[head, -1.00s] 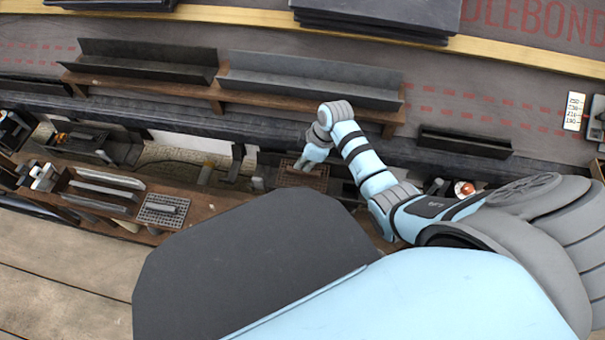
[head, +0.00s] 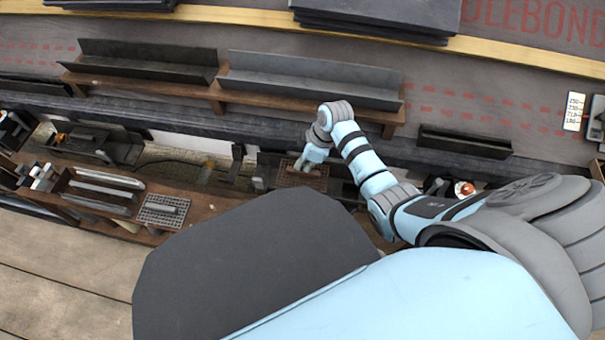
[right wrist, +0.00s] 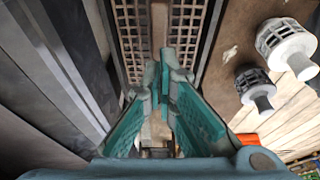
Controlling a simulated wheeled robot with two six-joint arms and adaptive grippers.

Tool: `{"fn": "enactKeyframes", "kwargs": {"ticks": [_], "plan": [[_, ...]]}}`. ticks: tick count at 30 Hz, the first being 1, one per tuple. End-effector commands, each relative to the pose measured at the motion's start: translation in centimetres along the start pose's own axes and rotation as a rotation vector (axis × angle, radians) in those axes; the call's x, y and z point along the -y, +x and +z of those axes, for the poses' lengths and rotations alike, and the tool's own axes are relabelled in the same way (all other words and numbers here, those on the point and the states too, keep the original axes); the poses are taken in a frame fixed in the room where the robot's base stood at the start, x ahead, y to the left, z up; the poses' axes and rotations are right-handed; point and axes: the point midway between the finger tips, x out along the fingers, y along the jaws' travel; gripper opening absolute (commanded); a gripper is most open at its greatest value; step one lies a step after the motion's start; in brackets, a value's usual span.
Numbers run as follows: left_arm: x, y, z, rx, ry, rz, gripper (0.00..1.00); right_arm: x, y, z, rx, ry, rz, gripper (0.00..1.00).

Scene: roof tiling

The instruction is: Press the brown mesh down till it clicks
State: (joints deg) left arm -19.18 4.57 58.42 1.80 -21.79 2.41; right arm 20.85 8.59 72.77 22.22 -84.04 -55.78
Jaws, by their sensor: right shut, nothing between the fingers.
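The brown mesh (head: 318,173) is a flat brown grid with a plain bar along its middle, in the lower centre of the head view. It also shows in the right wrist view (right wrist: 187,28), past my fingertips. My right gripper (head: 303,166) is over the mesh, its fingers shut and empty. In the right wrist view the teal fingers (right wrist: 164,75) come together at the mesh's near part and hide some of it. The tips look touching or very close to it; I cannot tell which. Whether the mesh sits flush is not clear. My left gripper is not in view.
A grey mesh (head: 163,210) lies on the wooden bench to the left. Dark angled troughs (head: 310,80) stand on a brown shelf behind. In the right wrist view, two round caged fittings (right wrist: 285,45) are right of the mesh. A dark metal rail (right wrist: 60,70) runs along its left.

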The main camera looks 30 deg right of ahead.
Motion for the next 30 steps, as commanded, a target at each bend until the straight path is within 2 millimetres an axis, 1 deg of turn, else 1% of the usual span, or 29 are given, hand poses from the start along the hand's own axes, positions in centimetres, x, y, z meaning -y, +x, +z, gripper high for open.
{"fn": "enactKeyframes", "kwargs": {"ticks": [30], "plan": [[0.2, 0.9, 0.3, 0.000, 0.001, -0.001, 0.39, 0.0, 1.3, 0.4, 0.000, 0.000, 0.000, 0.00]]}}
